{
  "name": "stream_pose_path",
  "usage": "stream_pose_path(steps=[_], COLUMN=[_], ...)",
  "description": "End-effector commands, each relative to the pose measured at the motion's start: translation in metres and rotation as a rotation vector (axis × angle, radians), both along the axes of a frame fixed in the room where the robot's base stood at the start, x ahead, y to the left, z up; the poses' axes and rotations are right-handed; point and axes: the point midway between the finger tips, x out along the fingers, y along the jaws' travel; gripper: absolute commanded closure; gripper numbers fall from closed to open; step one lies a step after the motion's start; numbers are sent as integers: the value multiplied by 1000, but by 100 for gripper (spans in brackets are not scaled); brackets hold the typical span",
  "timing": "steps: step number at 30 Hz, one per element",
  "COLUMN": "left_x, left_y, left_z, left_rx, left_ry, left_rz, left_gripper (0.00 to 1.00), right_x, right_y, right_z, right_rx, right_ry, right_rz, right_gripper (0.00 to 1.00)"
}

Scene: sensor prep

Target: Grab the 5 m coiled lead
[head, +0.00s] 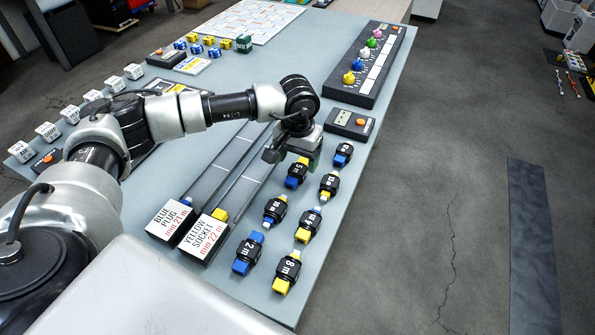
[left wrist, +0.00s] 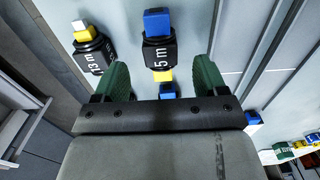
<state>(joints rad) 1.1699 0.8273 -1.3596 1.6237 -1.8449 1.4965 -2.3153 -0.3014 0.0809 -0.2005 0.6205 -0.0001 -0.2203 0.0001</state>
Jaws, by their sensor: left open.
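The 5 m coiled lead (head: 296,175) is a black block marked 5 with a blue end, lying on the grey table. In the left wrist view the 5 m lead (left wrist: 159,52) shows its blue end at the top and a yellow end below. My left gripper (head: 292,157) is just behind it in the head view. In the left wrist view my left gripper (left wrist: 163,72) is open, its green fingers apart on either side of the lead's lower end. Whether they touch it I cannot tell. My right gripper is not in view.
The 13 m lead (head: 329,184) lies close beside it. More leads, such as the 4 m (head: 308,226), 2 m (head: 248,254) and 8 m (head: 287,272), lie nearer. Two labelled rails (head: 234,190) run to the left. A knob panel (head: 368,70) stands behind.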

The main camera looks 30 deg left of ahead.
Motion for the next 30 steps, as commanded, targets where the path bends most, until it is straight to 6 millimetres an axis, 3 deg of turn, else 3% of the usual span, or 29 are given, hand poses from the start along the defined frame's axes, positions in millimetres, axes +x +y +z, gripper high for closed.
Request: stream_pose_path(steps=[7, 16, 27, 30], left_x=[0, 0, 0, 0], left_y=[0, 0, 0, 0], left_z=[-36, -41, -41, -41], left_rx=[0, -1, -2, -2], left_ry=[3, 2, 1, 1], left_rz=[-1, -1, 0, 0], left_gripper=[28, 28, 82, 83], right_x=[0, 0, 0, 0], right_y=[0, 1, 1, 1], right_z=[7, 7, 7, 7], right_rx=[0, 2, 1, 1], right_ry=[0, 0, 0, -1], right_rz=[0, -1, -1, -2], right_gripper=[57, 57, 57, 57])
